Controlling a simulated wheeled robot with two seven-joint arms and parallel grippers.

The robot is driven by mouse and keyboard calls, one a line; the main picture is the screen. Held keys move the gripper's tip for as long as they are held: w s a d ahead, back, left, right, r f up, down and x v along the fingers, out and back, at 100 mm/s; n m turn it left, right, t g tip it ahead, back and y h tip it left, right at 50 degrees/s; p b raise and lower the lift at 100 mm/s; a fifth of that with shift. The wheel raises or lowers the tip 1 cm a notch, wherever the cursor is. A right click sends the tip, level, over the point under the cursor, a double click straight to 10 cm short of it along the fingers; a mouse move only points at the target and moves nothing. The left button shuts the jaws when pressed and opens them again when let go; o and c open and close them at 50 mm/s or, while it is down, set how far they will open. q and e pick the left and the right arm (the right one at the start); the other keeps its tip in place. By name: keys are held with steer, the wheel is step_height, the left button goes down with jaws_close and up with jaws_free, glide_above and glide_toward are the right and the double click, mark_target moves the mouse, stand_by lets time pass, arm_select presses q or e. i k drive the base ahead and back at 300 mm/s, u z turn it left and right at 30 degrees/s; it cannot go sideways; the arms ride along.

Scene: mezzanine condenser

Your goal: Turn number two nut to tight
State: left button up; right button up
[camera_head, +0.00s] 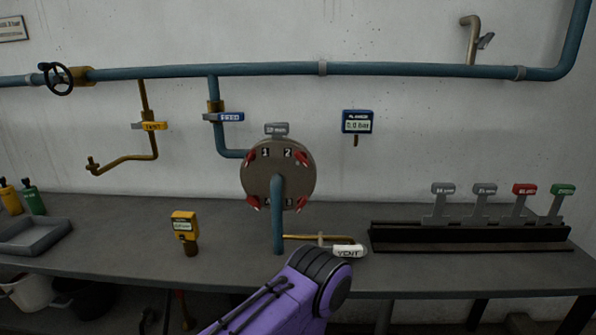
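A round grey-brown flange (258,178) faces me above the bench, with a blue pipe running down from its middle. The number two nut (302,158) is red and sits at its upper right, beside the label "2" (288,153). The number one nut (249,159) is red at the upper left. Two more red nuts sit at the lower left (252,202) and lower right (302,203); their labels are hard to read. How tight any nut is does not show. A purple arm link of mine rises from the bottom, below the flange. Neither gripper is in view.
The grey bench (110,222) carries a yellow gauge (183,223), a brass line with a white VENT handle (347,251), a dark rack (470,237) with several coloured-head tools, and a grey tray (35,237). A blue pressure display (357,121) hangs right of the flange.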

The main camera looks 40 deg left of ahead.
mark_target(300, 156)
steer(key=k, duration=0.4)
steer(key=u, duration=0.8)
